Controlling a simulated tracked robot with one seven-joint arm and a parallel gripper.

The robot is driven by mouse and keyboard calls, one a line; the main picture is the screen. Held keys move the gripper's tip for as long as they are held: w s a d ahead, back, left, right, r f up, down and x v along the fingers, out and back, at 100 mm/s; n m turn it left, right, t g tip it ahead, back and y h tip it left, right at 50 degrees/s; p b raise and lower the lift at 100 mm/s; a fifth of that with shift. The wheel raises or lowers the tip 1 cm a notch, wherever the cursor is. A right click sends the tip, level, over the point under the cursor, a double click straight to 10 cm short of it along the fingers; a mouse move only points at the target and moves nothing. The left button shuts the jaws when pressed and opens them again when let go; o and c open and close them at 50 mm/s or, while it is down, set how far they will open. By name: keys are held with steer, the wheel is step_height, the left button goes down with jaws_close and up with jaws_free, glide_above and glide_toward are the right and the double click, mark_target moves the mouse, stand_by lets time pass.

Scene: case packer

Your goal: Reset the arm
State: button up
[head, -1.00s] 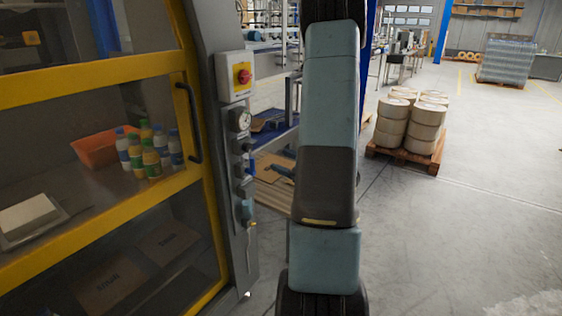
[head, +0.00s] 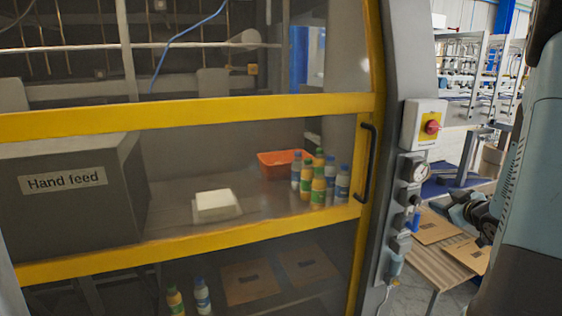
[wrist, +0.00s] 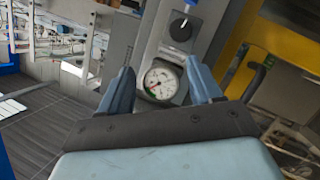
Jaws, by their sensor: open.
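My gripper (wrist: 163,85) shows in the wrist view with its two blue fingers spread apart. It is open, and nothing sits between the fingers. Beyond the gap are a round pressure gauge (wrist: 160,82) and a dark knob (wrist: 180,24) on a grey panel. In the head view my arm stands along the right edge, and my gripper's fingertips cannot be made out there.
The yellow-framed case packer (head: 190,112) fills the left, its door handle (head: 368,160) on the right. Behind its door are bottles, an orange bin (head: 280,165) and a hand feed box (head: 70,190). A red switch (head: 432,127) and gauge (head: 421,170) stick out from its post.

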steer(key=s+a+r+m+g+h, duration=0.4)
steer(key=s+a+r+m, duration=0.15)
steer(key=a+r, duration=0.4)
steer(key=s+a+r+g+y, duration=0.1)
steer(key=s+a+g, duration=0.1)
steer(key=s+a, duration=0.5)
steer(key=s+a+r+m+g+y, duration=0.1)
steer(key=s+a+g+y, duration=0.1)
steer(key=s+a, duration=0.6)
steer(key=s+g, duration=0.1)
steer(key=s, duration=0.4)
steer(key=shift+s+r, duration=0.35)
steer(key=shift+d, duration=0.2)
stand_by(1.5)
